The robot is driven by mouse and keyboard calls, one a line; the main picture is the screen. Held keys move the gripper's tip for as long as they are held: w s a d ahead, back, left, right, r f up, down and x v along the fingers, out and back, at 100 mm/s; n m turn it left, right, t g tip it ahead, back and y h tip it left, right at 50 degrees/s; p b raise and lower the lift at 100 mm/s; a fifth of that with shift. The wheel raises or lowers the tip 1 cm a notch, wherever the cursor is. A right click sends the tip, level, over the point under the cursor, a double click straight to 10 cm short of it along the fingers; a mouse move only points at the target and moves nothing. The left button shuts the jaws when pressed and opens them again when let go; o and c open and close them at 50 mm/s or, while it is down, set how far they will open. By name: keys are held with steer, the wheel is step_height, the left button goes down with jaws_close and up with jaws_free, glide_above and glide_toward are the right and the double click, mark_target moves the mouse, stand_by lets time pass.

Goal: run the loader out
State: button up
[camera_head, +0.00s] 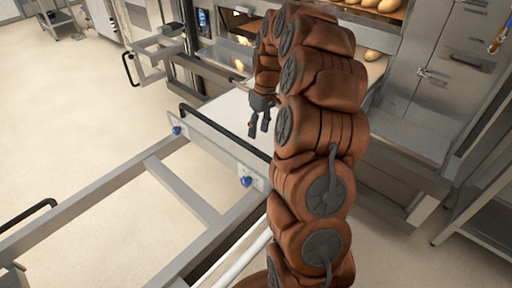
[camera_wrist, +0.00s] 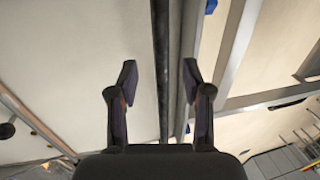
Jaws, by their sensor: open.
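The loader is a long steel frame (camera_head: 108,186) with a white belt (camera_head: 230,112) lying towards the ovens. A black handle bar (camera_head: 226,133) runs across its near end, above a steel cross-plate with two blue knobs (camera_head: 246,181). My gripper (camera_head: 258,131) is open and empty, pointing down over the handle. In the wrist view my gripper (camera_wrist: 159,75) has one finger on each side of the handle bar (camera_wrist: 162,40), which runs lengthwise between them. No contact shows, and I cannot tell how far above the bar the fingertips are.
Deck ovens stand behind, with a lit chamber (camera_head: 240,65) and loaves (camera_head: 375,54) on the right. A steel cabinet (camera_head: 455,65) and a rack (camera_head: 490,215) stand at the right. Another black handle (camera_head: 28,215) is at the left. Open floor (camera_head: 70,120) lies to the left.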

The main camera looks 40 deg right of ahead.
mark_target(255, 148)
steer(key=f, duration=0.3)
steer(key=a+f, duration=0.1)
steer(key=f, duration=0.3)
steer(key=shift+s+a+p, duration=0.2)
steer(key=shift+p, duration=0.2)
steer(key=shift+c, duration=0.4)
jaws_close()
